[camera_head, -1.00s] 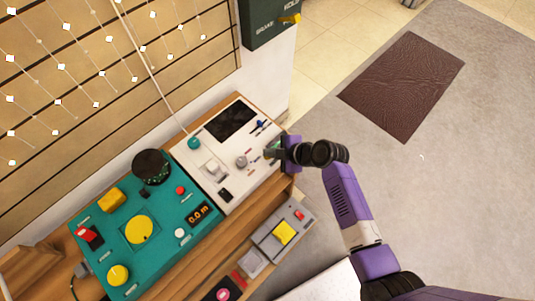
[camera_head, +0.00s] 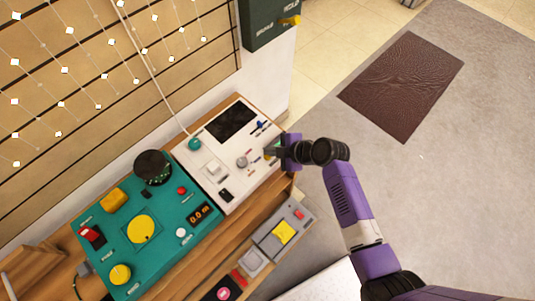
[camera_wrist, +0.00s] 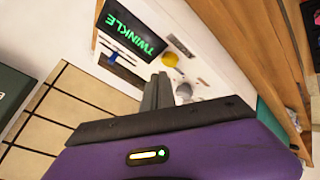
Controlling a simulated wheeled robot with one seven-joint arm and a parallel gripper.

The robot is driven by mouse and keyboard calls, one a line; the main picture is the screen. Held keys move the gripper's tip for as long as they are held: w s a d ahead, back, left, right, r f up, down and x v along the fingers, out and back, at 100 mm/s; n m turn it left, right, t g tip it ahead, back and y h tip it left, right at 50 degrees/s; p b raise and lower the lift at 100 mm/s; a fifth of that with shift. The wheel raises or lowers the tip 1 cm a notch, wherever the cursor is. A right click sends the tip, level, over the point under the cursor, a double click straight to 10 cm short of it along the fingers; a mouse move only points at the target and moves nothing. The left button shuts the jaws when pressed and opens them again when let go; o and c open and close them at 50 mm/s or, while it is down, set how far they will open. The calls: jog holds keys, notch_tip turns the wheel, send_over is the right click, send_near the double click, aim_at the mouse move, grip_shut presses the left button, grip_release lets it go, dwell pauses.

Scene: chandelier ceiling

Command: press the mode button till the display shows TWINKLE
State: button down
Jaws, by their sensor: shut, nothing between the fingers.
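The white control panel (camera_head: 225,152) lies on the wooden desk. Its dark display (camera_head: 232,122) is unreadable in the head view, but the display in the wrist view (camera_wrist: 134,35) shows TWINKLE in green letters. A round yellow button (camera_wrist: 170,59) sits beside the display; its label is too small to read, so I cannot tell if it is the mode button. My gripper (camera_head: 270,153) is at the panel's right edge. In the wrist view my gripper (camera_wrist: 157,80) is shut and empty, its tips just short of the yellow button in the picture; contact cannot be told.
A teal console (camera_head: 160,205) with knobs and buttons adjoins the panel at left. A grey box with a yellow button (camera_head: 284,232) sits lower on the desk. A dark green box with a yellow lever (camera_head: 268,22) hangs on the wall. Open floor (camera_head: 470,150) lies to the right.

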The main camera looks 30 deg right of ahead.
jog(key=shift+r+p, duration=1.75)
jog(key=shift+r, duration=0.8)
